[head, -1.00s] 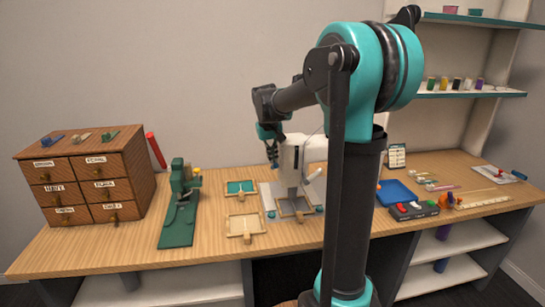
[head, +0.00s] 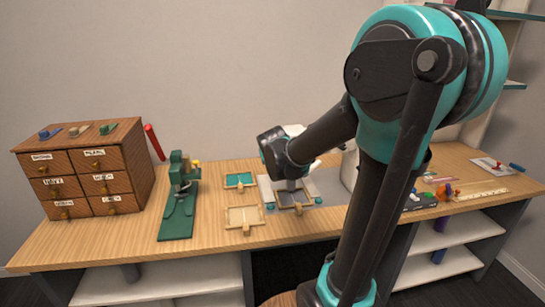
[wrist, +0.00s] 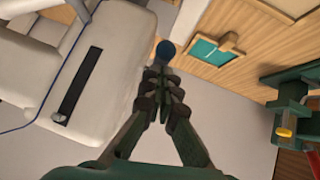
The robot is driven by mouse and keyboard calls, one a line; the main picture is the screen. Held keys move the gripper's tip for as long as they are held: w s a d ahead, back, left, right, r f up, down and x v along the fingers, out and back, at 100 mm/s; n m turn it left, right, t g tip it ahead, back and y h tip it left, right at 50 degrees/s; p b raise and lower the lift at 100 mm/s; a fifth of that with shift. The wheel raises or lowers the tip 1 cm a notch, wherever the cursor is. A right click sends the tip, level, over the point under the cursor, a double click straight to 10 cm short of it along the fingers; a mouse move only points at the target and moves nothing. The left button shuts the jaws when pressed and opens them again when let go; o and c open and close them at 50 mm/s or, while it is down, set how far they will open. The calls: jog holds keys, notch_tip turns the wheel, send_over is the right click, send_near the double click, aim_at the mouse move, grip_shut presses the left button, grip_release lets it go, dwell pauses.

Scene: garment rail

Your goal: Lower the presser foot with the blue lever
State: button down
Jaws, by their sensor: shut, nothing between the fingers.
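The white sewing machine (wrist: 105,65) fills the left of the wrist view, with a dark slot in its side. In the head view my arm covers most of it. The blue lever's round knob (wrist: 165,50) shows just beyond my fingertips, beside the machine's body. My gripper (wrist: 162,88) is shut and empty, its fingertips close to the knob; I cannot tell whether they touch. I cannot make out the presser foot. A wooden frame (head: 293,198) lies at the machine's front, below my wrist.
A green press (head: 180,200) stands left of the machine; it also shows in the wrist view (wrist: 292,105). A teal-filled frame (head: 239,180) and an empty wooden frame (head: 243,217) lie between. A drawer cabinet (head: 85,175) stands at the far left.

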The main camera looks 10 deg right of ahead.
jog(key=shift+s+f+t, duration=0.2)
jog(key=shift+f+t, duration=0.5)
jog(key=shift+s+f, duration=0.1)
jog(key=shift+f, duration=0.55)
jog(key=shift+w+r, duration=0.4)
jog(key=shift+w, duration=0.3)
